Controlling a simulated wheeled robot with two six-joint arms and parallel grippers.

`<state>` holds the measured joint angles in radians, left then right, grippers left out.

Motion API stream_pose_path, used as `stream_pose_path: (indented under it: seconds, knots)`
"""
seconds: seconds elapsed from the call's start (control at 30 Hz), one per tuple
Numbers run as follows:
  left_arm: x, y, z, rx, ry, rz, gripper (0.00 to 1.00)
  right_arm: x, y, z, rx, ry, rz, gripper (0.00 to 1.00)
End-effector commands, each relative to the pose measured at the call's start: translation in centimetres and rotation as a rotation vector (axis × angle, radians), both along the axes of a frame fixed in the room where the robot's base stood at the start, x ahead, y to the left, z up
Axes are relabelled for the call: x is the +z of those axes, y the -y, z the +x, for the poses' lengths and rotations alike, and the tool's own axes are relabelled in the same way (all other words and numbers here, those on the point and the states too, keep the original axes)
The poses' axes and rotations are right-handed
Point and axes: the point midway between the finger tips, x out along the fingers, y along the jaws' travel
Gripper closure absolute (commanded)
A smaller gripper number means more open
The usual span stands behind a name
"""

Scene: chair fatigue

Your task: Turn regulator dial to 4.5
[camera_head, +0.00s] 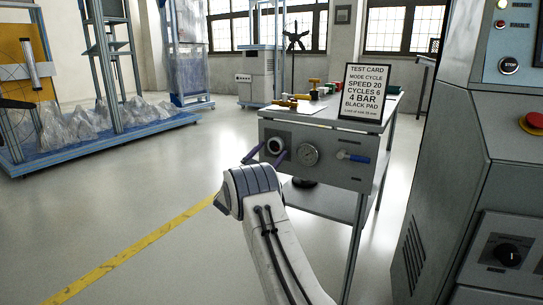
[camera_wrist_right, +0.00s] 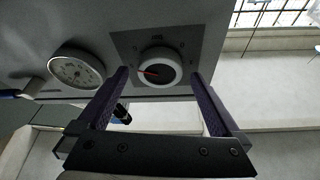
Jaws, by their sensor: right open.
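The regulator dial (camera_head: 275,146) is a round knob with a pale rim on the front panel of the grey bench. In the right wrist view the dial (camera_wrist_right: 160,68) has a dark centre and a red pointer directed left; its scale marks are too small to read. My right gripper (camera_head: 274,150) is open, with its two purple fingers on either side of the dial. In the right wrist view, the right gripper (camera_wrist_right: 159,74) shows gaps between its fingertips and the dial's rim. My left gripper is out of view.
A round pressure gauge (camera_head: 308,154) and a blue-handled valve (camera_head: 352,157) share the panel. A test card (camera_head: 363,93) reading "4 BAR" stands on the bench top. A grey control cabinet (camera_head: 447,165) stands close at right.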

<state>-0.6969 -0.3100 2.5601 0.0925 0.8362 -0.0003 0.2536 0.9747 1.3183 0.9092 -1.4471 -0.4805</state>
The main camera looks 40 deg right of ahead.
Motion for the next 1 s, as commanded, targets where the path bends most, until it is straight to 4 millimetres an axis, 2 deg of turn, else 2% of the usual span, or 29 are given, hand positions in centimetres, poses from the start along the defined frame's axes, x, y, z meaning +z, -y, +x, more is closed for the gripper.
stream_pose_path:
  seconds: [0.13,0.4,0.57,0.6,0.63,0.83,1.0]
  knots:
    - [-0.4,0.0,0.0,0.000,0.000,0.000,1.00,0.3,0.8,0.2,0.000,0.001,0.000,0.00]
    - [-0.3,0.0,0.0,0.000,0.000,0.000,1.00,0.5,0.9,0.3,0.001,0.000,0.000,0.00]
    - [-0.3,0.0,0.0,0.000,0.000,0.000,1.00,0.4,0.9,0.3,0.001,-0.001,0.001,0.61]
    - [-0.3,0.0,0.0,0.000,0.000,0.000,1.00,0.4,0.9,0.3,0.001,-0.001,0.001,0.77]
    - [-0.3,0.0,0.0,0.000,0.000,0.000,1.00,0.4,0.9,0.3,0.001,-0.001,0.001,0.82]
    - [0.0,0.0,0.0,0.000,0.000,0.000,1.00,0.5,0.9,0.3,0.000,-0.014,-0.005,0.82]
    - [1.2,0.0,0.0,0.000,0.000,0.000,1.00,0.7,0.9,0.2,0.000,-0.071,-0.027,0.82]
